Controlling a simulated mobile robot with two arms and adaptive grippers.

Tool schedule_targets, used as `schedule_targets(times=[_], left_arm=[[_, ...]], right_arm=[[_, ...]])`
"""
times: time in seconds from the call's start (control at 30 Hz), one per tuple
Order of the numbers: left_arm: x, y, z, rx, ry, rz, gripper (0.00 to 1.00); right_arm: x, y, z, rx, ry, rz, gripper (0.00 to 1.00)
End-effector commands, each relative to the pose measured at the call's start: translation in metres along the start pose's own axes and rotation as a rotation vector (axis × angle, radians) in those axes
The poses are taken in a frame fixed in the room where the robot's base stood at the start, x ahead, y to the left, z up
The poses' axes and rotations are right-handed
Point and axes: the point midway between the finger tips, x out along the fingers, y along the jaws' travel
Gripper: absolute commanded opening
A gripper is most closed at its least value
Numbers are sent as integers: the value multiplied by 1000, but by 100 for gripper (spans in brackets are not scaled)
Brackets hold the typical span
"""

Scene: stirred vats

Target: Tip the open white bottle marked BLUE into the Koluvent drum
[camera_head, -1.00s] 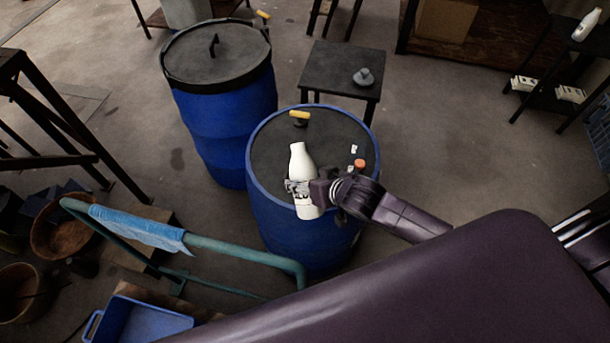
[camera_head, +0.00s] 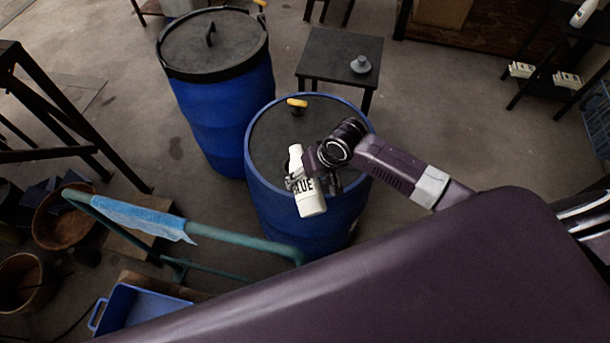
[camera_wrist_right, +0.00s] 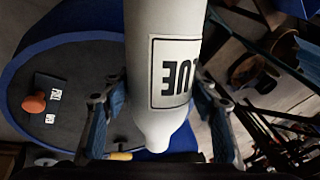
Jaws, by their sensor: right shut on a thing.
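A white bottle (camera_head: 312,206) with black letters reading BLUE is in my right gripper (camera_head: 302,183), over the near edge of the middle blue drum (camera_head: 300,225). In the right wrist view the fingers (camera_wrist_right: 155,112) close around the bottle (camera_wrist_right: 165,40) from both sides. The drum's dark top has a yellow-handled fitting (camera_head: 296,103); an orange knob (camera_wrist_right: 34,103) and small white labels show in the wrist view. I can read no Koluvent name. My left gripper is out of view.
A second blue drum (camera_head: 222,115) with a dark lid stands behind left. A small dark table (camera_head: 335,55) with a grey object (camera_head: 360,64) stands behind. A teal rail (camera_head: 235,241) with blue cloth is at front left. Open floor lies to the right.

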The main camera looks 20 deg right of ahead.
Motion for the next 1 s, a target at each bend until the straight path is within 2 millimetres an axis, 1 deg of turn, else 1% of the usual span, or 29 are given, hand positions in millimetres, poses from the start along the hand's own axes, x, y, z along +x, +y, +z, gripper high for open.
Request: schedule_targets(times=[0.33, 0.5, 0.77, 1.0], left_arm=[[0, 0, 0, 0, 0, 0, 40], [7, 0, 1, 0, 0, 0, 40], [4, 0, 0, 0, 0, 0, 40], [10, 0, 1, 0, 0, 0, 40]], right_arm=[[13, 3, 0, 50, -179, -1, 10], [21, 4, 0, 75, -277, -1, 10], [11, 2, -5, 102, -379, -2, 10], [5, 0, -11, 127, -471, -1, 10]])
